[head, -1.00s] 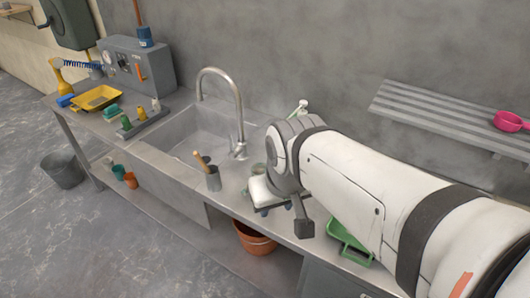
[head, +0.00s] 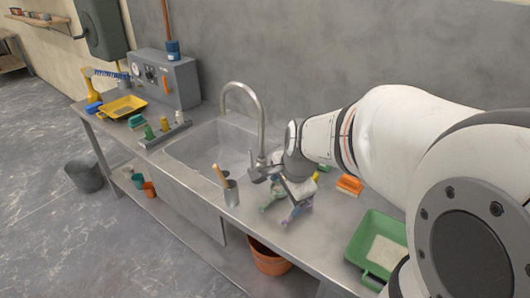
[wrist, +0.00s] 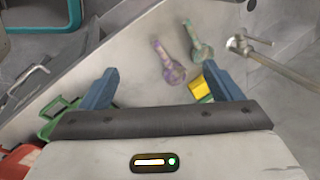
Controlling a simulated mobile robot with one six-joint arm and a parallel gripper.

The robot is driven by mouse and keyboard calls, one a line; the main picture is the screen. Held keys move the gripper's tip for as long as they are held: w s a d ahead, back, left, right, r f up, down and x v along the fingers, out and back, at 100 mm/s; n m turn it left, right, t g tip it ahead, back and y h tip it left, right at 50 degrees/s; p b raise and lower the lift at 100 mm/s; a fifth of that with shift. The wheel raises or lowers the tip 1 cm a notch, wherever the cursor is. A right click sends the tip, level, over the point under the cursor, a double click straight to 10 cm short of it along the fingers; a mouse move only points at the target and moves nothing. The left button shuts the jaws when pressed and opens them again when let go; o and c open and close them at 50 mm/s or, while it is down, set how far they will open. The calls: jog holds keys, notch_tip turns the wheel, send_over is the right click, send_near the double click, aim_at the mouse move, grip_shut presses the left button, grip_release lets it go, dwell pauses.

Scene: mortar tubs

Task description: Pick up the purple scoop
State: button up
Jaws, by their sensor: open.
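The purple scoop (wrist: 168,62) lies on the metal counter (wrist: 135,45) in the wrist view, ahead of my gripper (wrist: 161,67) and between the lines of its two blue fingers. My gripper is open and empty; the scoop appears apart from the fingers. A similar grey-teal scoop (wrist: 197,42) lies just to its right. In the head view my gripper (head: 290,190) hangs over the counter right of the sink, and the purple scoop (head: 297,211) is partly hidden beneath it.
A yellow and green block (wrist: 202,88) lies near the right finger. The tap (head: 262,120) stands close behind-left of my gripper. A grey cup with a wooden handle (head: 231,194) stands left. An orange block (head: 349,185) and a green tub (head: 362,243) with pale contents are on the right.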

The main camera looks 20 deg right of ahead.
jog(key=w+d+f+m+b, duration=0.1)
jog(key=w+d+f+m, duration=0.3)
jog(key=f+m, duration=0.3)
jog(key=w+d+f+m+b, duration=0.1)
jog(key=w+d+f+m, duration=0.3)
jog(key=f+m, duration=0.3)
jog(key=w+d+f+m+b, duration=0.1)
jog(key=w+d+f+m, duration=0.3)
jog(key=w+f+m, duration=0.2)
jog(key=shift+d+f+m+h+b, duration=0.2)
jog(key=shift+f+m, duration=0.1)
jog(key=shift+m, duration=0.2)
jog(key=shift+d+f+m+h+b, duration=0.1)
jog(key=shift+f+m+h, duration=0.15)
jog(key=shift+m, duration=0.25)
jog(key=shift+w+f, duration=0.25)
jog(key=shift+f, duration=0.25)
jog(key=shift+c, duration=0.4)
jog(key=shift+r, duration=0.1)
jog(key=c, duration=1.1)
